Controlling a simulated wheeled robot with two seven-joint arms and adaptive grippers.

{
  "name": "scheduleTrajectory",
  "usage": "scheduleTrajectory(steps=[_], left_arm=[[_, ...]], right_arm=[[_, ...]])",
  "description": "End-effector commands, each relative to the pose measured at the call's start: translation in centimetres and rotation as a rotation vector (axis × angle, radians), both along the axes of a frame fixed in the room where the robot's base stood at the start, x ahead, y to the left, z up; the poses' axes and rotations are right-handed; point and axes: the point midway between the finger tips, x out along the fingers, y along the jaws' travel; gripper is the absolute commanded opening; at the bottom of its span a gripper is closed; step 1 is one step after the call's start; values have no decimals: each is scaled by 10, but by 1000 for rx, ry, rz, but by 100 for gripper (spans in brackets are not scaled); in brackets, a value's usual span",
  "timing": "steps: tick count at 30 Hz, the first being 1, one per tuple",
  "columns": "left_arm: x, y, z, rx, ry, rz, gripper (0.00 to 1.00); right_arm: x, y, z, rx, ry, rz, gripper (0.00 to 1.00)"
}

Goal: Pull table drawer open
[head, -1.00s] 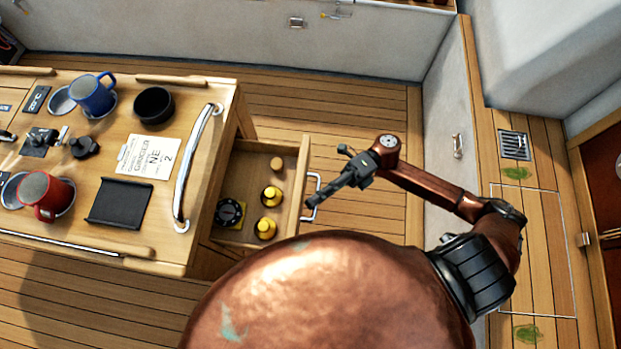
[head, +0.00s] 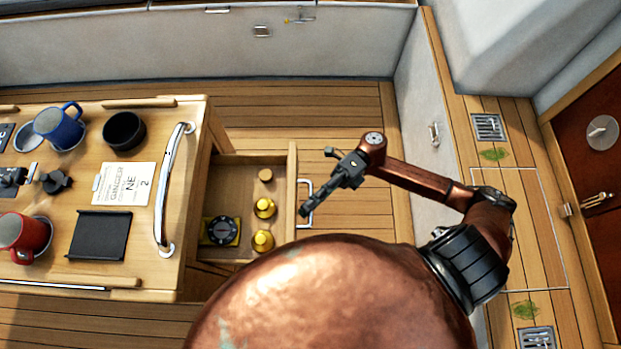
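The table (head: 150,283) stands at the left. Its wooden drawer (head: 292,170) is pulled out from the table's right side, with its inside in view. The drawer's metal pull handle (head: 309,190) is on its right-hand front. My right gripper (head: 303,212) reaches down-left, its fingertips overlapping the lower part of this handle. The fingers line up in this view, so I cannot tell whether they are open or closed around the handle. My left gripper is out of view.
In the drawer are a black dial instrument (head: 220,230), yellow-based pieces (head: 264,208) and a round wooden piece (head: 265,175). Mugs (head: 60,126) and a black bowl (head: 124,131) stand on the tabletop, beside a metal rail (head: 168,190). A white wall (head: 413,110) rises behind my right arm.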

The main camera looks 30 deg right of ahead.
Motion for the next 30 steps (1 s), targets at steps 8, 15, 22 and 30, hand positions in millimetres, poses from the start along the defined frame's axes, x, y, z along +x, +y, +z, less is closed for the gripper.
scheduleTrajectory(steps=[8, 15, 22, 30], left_arm=[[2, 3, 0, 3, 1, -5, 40], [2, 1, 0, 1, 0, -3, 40], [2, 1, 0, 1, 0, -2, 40], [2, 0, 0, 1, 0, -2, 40]], right_arm=[[1, -2, 0, 0, 0, 0, 25], [12, -36, -6, -3, 1, -3, 25], [25, -81, -12, -3, 0, -2, 25], [33, -111, -15, 0, -1, -1, 25]])
